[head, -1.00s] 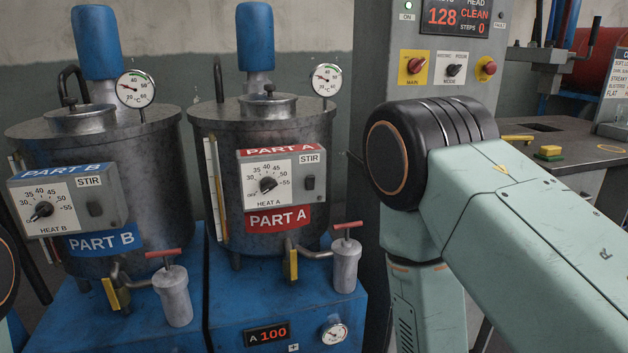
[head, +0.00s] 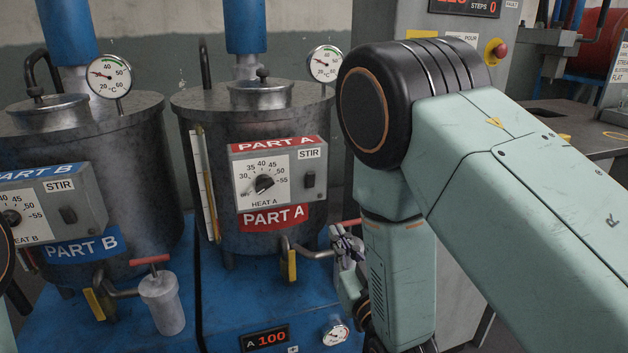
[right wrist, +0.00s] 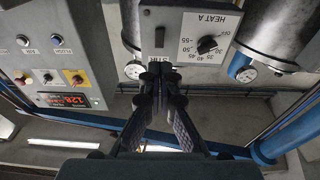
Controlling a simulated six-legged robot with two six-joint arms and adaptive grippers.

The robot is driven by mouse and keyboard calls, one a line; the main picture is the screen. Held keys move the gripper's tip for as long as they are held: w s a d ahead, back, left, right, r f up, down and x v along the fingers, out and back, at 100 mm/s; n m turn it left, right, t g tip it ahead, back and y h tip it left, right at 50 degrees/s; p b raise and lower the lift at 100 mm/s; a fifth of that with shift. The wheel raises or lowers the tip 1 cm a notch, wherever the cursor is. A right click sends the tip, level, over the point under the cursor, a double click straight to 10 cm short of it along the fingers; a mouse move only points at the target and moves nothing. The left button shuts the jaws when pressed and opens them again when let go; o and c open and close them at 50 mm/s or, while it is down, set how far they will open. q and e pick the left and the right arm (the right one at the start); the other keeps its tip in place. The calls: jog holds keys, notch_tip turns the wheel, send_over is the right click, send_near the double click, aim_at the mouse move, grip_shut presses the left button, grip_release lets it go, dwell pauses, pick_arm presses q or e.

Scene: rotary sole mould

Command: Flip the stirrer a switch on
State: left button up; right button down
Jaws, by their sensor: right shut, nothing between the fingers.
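The Part A tank (head: 255,120) carries a grey control box with a HEAT A knob (head: 263,183) and a black stir switch (head: 310,180) under the STIR label. I cannot tell the switch's position. My left gripper is out of view.
The Part B tank (head: 85,140) with its own stir switch (head: 68,215) stands at the left. A thermometer dial (head: 325,63) is on tank A. A grey control cabinet (head: 460,60) stands behind my right arm.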

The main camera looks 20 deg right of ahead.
jog(key=shift+d+r+t, duration=0.2)
jog(key=shift+r+t, duration=0.2)
jog(key=shift+r, duration=0.2)
jog(key=shift+s+a+r, duration=0.1)
jog(key=shift+s+a, duration=0.1)
jog(key=b, duration=0.1)
send_near(312, 175)
jog(key=x, duration=0.5)
jog(key=shift+w, duration=0.15)
jog(key=shift+x, duration=0.75)
